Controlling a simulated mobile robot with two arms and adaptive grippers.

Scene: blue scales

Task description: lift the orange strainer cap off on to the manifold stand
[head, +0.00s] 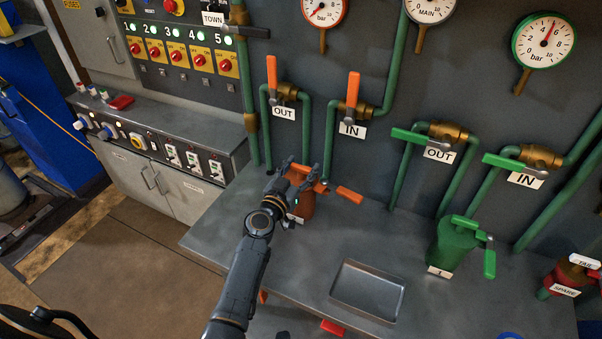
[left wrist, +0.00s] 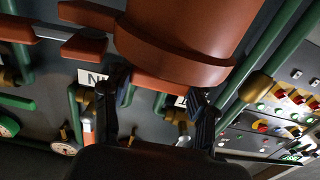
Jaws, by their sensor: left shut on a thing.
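The orange strainer (head: 304,208) stands upright on the grey bench, partly hidden by my left gripper. Its orange cap (head: 317,186) is at the top of it. My left gripper (head: 296,180) is shut on the cap, its fingers on either side. In the left wrist view, the orange strainer body (left wrist: 185,30) fills the top, and an orange bar (left wrist: 165,84) of the cap lies between my fingers (left wrist: 160,105). I cannot tell whether the cap touches the body. The grey bench top, perhaps the manifold stand (head: 235,235), is bare around it. My right gripper is not in view.
An orange lever (head: 349,195) lies right of the cap. An empty metal tray (head: 368,290) is in front on the bench. A green strainer (head: 452,245) stands to the right. Green pipes with orange valve handles (head: 353,88) rise close behind. A red strainer (head: 566,278) is at far right.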

